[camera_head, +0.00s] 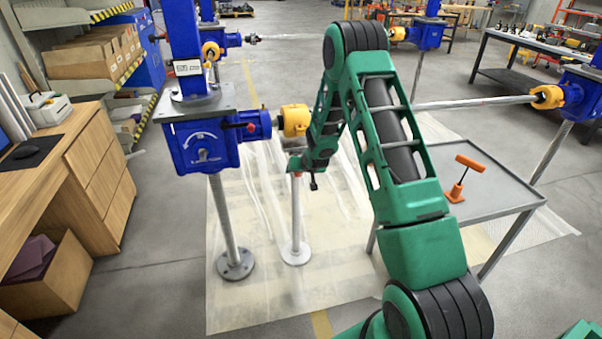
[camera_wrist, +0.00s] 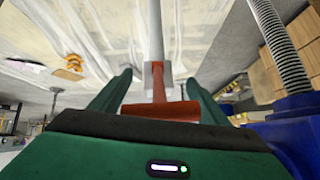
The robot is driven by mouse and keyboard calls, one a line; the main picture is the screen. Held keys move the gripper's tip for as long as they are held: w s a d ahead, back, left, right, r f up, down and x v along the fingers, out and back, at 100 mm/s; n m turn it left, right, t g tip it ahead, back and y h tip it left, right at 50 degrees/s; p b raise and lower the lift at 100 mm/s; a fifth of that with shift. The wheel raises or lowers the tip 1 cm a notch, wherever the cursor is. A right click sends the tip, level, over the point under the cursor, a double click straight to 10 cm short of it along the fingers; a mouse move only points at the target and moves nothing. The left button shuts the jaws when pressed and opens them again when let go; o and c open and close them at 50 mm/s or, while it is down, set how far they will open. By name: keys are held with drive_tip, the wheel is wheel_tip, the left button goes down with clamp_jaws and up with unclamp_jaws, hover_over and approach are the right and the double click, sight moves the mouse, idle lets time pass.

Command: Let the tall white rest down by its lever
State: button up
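The tall white rest (camera_head: 296,218) stands upright on a round white foot on the floor sheet. Its top is near the shaft beside the blue gearbox, partly hidden by my arm. A red-orange lever (camera_wrist: 160,111) with a crossbar shows in the wrist view, in front of a grey block and the white post (camera_wrist: 155,40). My gripper (camera_wrist: 158,80) has its green fingers spread, one on each side of the lever. The crossbar spans most of the gap; contact with the fingers is unclear. In the head view my gripper is at the rest's upper end.
A blue gearbox (camera_head: 205,140) on a grey leg stands close to the left, with a yellow coupling (camera_head: 294,120). A grey table (camera_head: 490,190) at right holds an orange T-shaped stand (camera_head: 461,178). Wooden drawers (camera_head: 100,165) are far left. Sheeted floor surrounds the rest.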

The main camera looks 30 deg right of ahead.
drive_tip(key=o, duration=0.3)
drive_tip(key=v, duration=1)
drive_tip(key=shift+s+r, duration=0.2)
drive_tip(key=shift+s, duration=0.05)
